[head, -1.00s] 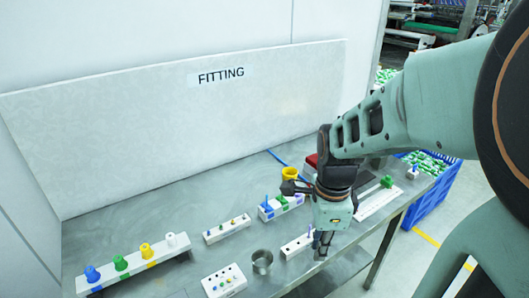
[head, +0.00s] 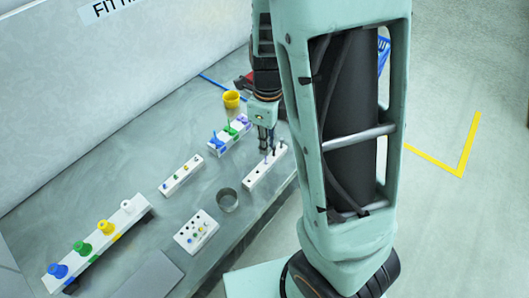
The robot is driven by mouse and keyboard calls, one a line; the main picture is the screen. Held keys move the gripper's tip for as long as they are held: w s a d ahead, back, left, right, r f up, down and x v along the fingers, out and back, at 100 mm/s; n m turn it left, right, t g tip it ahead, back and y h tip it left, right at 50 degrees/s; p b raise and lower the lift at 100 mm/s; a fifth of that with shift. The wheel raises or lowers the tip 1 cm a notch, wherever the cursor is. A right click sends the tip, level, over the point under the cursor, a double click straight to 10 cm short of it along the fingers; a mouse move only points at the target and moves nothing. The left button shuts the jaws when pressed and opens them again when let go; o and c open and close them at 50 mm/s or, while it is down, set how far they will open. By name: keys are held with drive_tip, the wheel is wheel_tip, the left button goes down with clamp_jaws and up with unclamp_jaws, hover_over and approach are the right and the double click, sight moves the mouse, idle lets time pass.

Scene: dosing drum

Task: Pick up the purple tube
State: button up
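My gripper (head: 267,147) points down over a white strip rack (head: 262,174) near the table's front edge. Its fingers look close together, but their gap is too small to judge. Thin dark or bluish tubes stand at the rack beside and below the fingertips; their colours are hard to tell. Just behind is a white rack (head: 222,148) with blue, green and purple sections. A blue tube (head: 215,139) and a green tube (head: 230,129) stand in it. Its purple section (head: 243,120) is at the far end; I cannot clearly make out a purple tube there.
A yellow cup (head: 232,99) stands behind the coloured rack. A long rack with coloured stoppers (head: 97,250) is at left. My arm hides the table's right part.

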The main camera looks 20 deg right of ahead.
sight(266, 160)
drive_tip(key=shift+a+f, duration=0.2)
drive_tip(key=shift+f, duration=2.85)
clamp_jaws()
drive_tip(key=shift+r, duration=0.1)
